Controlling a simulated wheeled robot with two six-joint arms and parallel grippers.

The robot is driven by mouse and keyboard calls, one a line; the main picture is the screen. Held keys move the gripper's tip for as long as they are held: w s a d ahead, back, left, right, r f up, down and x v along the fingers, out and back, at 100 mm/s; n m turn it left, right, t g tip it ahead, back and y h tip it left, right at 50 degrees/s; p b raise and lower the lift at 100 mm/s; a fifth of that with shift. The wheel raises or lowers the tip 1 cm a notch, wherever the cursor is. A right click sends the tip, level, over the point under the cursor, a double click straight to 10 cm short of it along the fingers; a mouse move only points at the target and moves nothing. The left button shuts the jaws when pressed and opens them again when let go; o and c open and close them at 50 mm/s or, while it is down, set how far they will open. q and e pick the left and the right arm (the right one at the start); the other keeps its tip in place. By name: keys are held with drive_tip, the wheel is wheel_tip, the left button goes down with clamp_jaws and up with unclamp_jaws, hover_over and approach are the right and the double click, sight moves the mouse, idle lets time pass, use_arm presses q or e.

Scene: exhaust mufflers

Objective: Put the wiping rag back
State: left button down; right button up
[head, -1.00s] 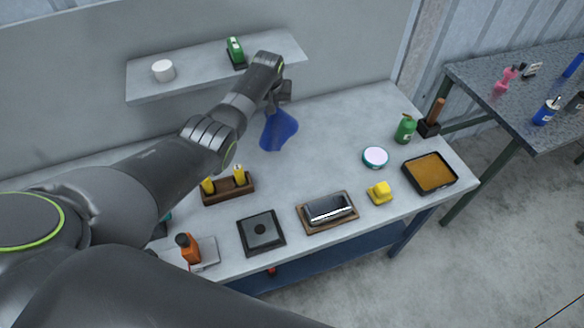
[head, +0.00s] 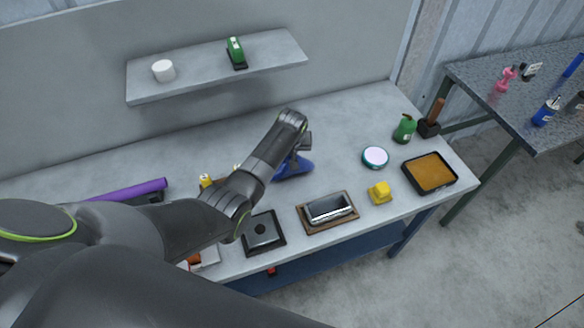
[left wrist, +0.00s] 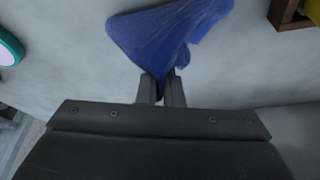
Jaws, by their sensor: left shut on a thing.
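The wiping rag is a blue cloth (head: 294,168), low over the grey workbench (head: 340,130) in the head view, partly hidden by my left arm. It also shows in the left wrist view (left wrist: 168,38), spread out beyond the fingers. My left gripper (left wrist: 160,90) is shut on one end of the rag, pinching it between both fingertips. I cannot tell whether the rag's lower edge touches the bench. My right gripper is not in view.
A muffler-like metal block on a wooden tray (head: 329,211), a yellow object (head: 379,192), a round tin (head: 375,157) and a brown-filled black tray (head: 430,173) stand nearby. A wall shelf (head: 200,75) is behind.

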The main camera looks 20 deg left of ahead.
use_arm(q)
drive_tip(key=s+d+f, duration=0.2)
drive_tip(key=d+f, duration=0.1)
drive_tip(key=s+d+f, duration=0.3)
drive_tip(key=shift+s+f, duration=0.1)
drive_tip(key=shift+s, duration=0.15)
drive_tip(key=c, duration=1.2)
unclamp_jaws()
drive_tip(key=shift+a, duration=0.1)
